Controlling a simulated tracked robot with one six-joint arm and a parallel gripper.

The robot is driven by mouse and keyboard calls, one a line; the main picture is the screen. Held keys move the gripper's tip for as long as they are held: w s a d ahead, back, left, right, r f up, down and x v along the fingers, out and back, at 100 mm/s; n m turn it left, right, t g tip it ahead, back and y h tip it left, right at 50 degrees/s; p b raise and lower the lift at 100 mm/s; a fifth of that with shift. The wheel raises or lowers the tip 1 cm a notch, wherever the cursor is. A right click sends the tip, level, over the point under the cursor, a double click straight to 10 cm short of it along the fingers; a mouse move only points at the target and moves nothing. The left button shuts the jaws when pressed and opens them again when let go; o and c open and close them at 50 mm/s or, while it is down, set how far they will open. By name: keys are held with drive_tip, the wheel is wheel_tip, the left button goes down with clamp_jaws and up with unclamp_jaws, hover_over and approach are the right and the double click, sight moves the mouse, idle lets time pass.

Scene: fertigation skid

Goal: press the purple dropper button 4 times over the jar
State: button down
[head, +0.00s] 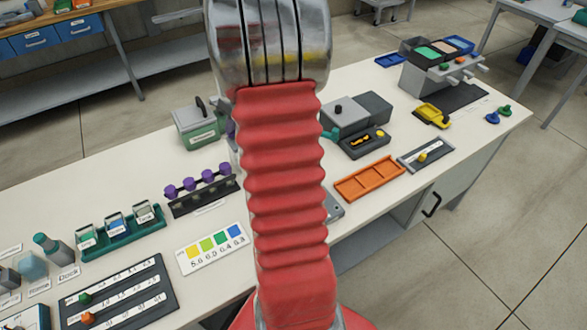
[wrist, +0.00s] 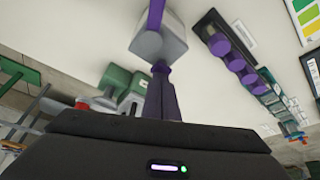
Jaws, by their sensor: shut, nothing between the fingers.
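In the wrist view my gripper (wrist: 161,68) shows as a purple tapered piece rising from its dark body, its fingers together with nothing between them. Just beyond the tips is a pale grey block (wrist: 172,42) with a purple strip (wrist: 156,14) running up from it; I cannot tell whether this is the dropper, or whether the tips touch it. In the head view my red arm hides the gripper and most of that area. A sliver of purple (head: 231,131) shows at its left edge. I cannot make out the jar under the dropper.
A black rack with several purple caps (head: 188,184) stands left of my arm; its caps show in the wrist view (wrist: 218,45). A green tray (head: 120,247) holds small jars. A green-grey box (head: 197,128), a colour card (head: 213,249) and an orange tray (head: 369,180) are nearby.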

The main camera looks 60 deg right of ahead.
drive_tip(key=shift+r, duration=0.8)
drive_tip(key=shift+r, duration=0.1)
drive_tip(key=shift+r, duration=2.9)
